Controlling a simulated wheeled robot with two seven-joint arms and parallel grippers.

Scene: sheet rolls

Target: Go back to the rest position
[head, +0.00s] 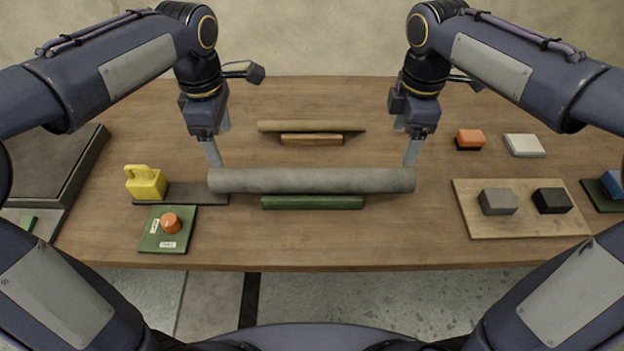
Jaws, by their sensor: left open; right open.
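My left gripper (213,152) points down at the left end of a long grey sheet roll (312,181). Its visible finger is close to the roll's end; I cannot tell whether it touches. My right gripper (412,150) points down at the right end of the same roll, its finger just behind it. Both grippers are open. The grey roll lies level across a green support (312,203). A thinner brown roll (312,126) lies farther back on a wooden support (311,140).
On the left are a yellow weight (146,184), a dark strip (195,193), a green board (150,240) with an orange knob (171,223), and a dark tray (50,165). On the right, a wooden board (490,228) holds grey and black blocks; orange and white blocks (524,145) lie behind.

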